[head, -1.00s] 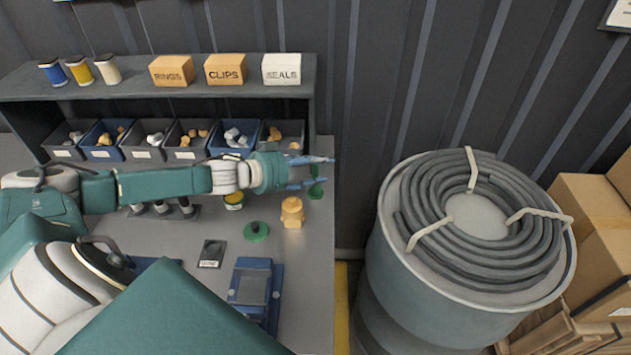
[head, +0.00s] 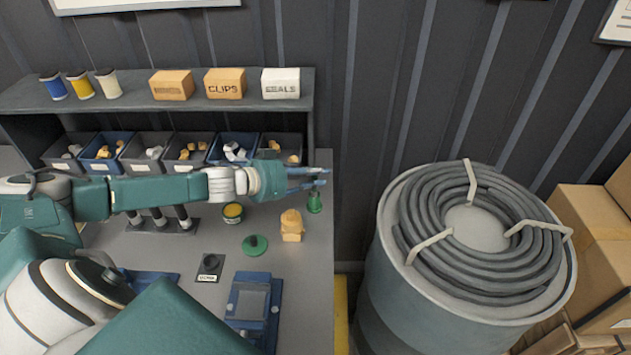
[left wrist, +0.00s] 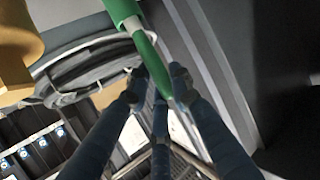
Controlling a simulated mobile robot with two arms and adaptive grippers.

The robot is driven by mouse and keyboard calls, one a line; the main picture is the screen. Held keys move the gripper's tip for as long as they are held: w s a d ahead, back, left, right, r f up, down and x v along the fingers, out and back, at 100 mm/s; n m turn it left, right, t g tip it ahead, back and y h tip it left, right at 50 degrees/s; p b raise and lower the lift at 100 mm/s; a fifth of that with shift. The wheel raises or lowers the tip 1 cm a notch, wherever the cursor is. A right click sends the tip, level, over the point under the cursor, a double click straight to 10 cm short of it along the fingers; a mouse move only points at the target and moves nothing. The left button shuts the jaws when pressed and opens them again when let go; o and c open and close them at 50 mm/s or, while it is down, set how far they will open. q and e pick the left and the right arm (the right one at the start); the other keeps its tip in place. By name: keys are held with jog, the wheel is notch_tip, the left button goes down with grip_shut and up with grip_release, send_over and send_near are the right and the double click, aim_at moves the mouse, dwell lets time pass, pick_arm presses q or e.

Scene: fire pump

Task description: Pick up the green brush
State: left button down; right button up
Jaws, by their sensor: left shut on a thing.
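The green brush (head: 314,203) is at the right edge of the grey bench in the head view, with its wider green part low and its thin part up at my fingers. My left gripper (head: 328,177) reaches over the bench from the left and is shut on it. In the left wrist view the brush (left wrist: 149,52) shows a green body, a pale band and a green handle running between my left fingers (left wrist: 164,82). I cannot tell from these views whether the brush touches the bench. My right gripper is not in view.
A green disc with a knob (head: 254,244), a yellow-topped tin (head: 232,212) and a blue device (head: 253,303) are nearby. A drum (head: 385,275) with coiled hose (head: 420,215) stands right, beyond a gap.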

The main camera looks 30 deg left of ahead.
pick_arm(q)
notch_tip(320, 180, up, 7)
jog(key=shift+r+p, duration=0.2)
jog(key=shift+p, duration=0.85)
notch_tip(320, 180, up, 11)
jog(key=p, duration=0.8)
jog(key=shift+d+f, duration=0.1)
